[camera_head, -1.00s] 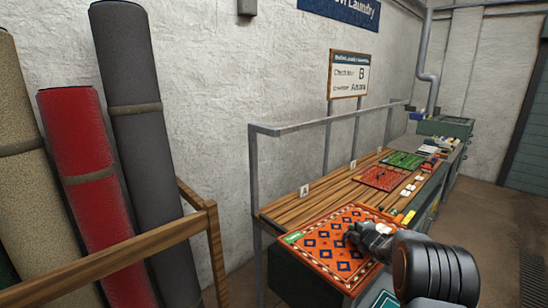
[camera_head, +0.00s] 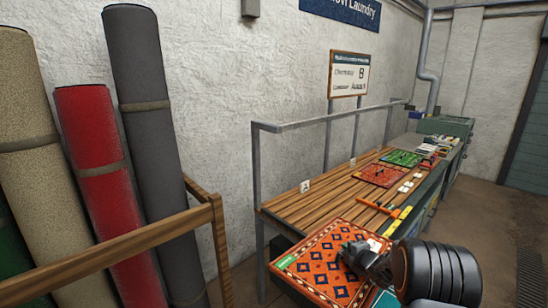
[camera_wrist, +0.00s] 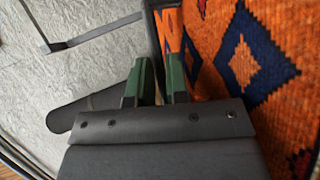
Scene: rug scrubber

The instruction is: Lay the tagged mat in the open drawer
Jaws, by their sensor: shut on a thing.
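The tagged mat (camera_head: 318,240) is orange-red with dark blue diamonds and a border. A small green tag (camera_head: 286,262) lies at its left corner. In the wrist view my green fingers (camera_wrist: 158,78) are close together beside the mat's orange weave (camera_wrist: 215,35).
A red mat (camera_head: 380,175) and a green mat (camera_head: 402,158) lie farther along the bench. An orange-handled tool (camera_head: 376,207) lies near the held mat. A metal rail (camera_head: 330,120) runs along the back. Rolled rugs (camera_head: 150,120) stand at left behind a wooden rail (camera_head: 110,255).

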